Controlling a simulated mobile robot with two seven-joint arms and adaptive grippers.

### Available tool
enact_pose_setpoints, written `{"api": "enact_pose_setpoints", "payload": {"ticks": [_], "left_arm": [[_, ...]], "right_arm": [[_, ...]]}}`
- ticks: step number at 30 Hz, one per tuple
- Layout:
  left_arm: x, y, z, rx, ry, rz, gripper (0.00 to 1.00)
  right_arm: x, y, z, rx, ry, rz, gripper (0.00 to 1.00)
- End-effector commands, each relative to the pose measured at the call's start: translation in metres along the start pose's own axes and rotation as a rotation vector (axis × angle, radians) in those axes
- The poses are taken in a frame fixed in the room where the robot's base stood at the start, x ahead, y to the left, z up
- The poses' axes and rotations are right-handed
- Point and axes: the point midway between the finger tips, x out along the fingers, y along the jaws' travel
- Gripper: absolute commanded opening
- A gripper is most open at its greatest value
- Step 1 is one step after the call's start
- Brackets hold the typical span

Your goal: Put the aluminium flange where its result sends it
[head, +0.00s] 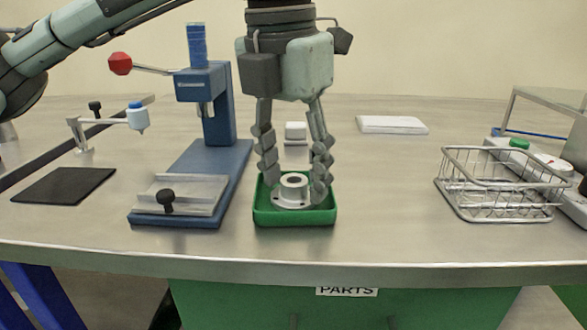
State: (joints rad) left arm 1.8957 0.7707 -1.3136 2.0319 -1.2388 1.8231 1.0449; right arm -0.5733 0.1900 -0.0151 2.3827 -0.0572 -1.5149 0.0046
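The aluminium flange (294,187), a pale round disc with a raised hub and a central hole, lies in a small green tray (293,218) near the table's front edge. My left gripper (294,186) points down over the tray. Its two fingers are spread, one on each side of the flange. The fingertips reach down to about the flange's height, and I cannot tell whether they touch it. My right gripper is not in view.
A dark mat (64,186) lies farther left. A wire basket (497,190) stands right, and a white block (392,125) behind. The table between tray and basket is clear.

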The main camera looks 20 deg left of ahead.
Motion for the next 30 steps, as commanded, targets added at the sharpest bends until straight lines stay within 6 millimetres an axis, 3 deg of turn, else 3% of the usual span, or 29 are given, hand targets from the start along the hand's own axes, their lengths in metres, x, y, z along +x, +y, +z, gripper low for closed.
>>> {"api": "enact_pose_setpoints", "payload": {"ticks": [8, 9, 24, 30], "left_arm": [[-0.006, 0.000, 0.001, 0.000, -0.001, 0.000, 0.48], [-0.010, 0.000, 0.001, 0.000, -0.002, 0.000, 0.48], [-0.110, 0.000, 0.001, 0.000, -0.002, 0.001, 0.48], [-0.123, 0.000, 0.000, 0.001, 0.000, 0.000, 0.48]], "right_arm": [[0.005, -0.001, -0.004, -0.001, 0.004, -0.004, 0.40], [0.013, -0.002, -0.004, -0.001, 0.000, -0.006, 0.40], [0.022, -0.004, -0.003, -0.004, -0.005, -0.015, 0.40], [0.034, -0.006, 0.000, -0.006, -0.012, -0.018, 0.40]]}}
